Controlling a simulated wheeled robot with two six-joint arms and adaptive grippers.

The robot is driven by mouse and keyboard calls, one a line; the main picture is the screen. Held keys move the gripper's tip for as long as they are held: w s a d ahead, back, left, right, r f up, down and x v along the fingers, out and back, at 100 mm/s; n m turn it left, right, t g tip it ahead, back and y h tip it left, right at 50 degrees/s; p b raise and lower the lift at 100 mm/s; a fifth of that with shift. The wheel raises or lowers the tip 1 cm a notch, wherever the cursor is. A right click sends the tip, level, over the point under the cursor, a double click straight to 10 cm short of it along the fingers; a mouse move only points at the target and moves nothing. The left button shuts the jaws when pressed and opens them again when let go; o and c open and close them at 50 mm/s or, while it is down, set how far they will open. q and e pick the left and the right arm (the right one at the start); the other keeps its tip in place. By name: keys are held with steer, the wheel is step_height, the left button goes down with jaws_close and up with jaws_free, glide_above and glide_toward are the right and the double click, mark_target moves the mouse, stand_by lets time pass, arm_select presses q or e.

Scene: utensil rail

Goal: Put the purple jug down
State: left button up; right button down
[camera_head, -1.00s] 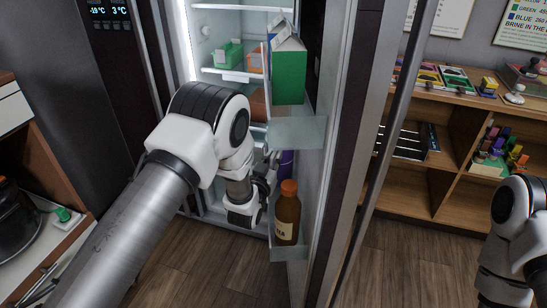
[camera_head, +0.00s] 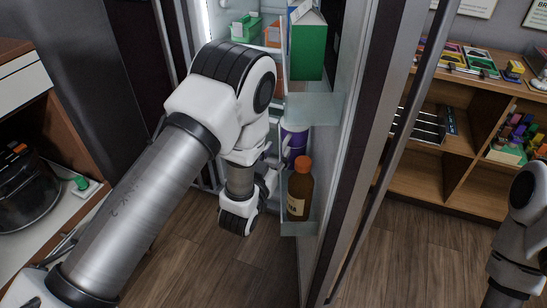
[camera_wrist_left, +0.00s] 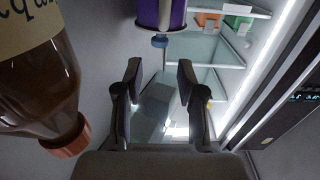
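The purple jug (camera_head: 293,138) has white bands and stands in the lower door shelf of the open fridge, behind a brown bottle with an orange cap (camera_head: 300,190). The bottle hides part of it. The jug also shows, cut off, at the top of the left wrist view (camera_wrist_left: 170,14). My left gripper (camera_wrist_left: 158,85) is open, with nothing between its fingers, and points towards the fridge inside, apart from the jug. In the head view the left gripper (camera_head: 270,174) is partly hidden, left of the bottle. My right gripper is out of view; only its arm shows.
A green carton (camera_head: 308,45) stands on the door shelf above. The brown bottle is close beside my left gripper. A wooden shelf unit (camera_head: 425,180) is at the right, a counter with a black pot (camera_head: 25,190) at the left. The floor between is clear.

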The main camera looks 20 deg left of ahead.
arm_select(q)
steer(key=s+a+f+g+y, duration=0.1)
steer(key=s+a+f+g, duration=0.1)
steer(key=s+f+g, duration=0.55)
steer(key=s+a+f+g, duration=0.3)
steer(key=s+f, duration=0.7)
steer(key=f, duration=0.2)
steer(key=s+f+g, duration=0.2)
steer(key=s+g, duration=0.2)
steer(key=s, duration=0.5)
steer(key=s+f+n+g, duration=0.1)
steer(key=s+f+g, duration=0.2)
steer(key=s, duration=0.6)
steer(key=shift+g, duration=0.45)
steer(key=shift+a, duration=0.1)
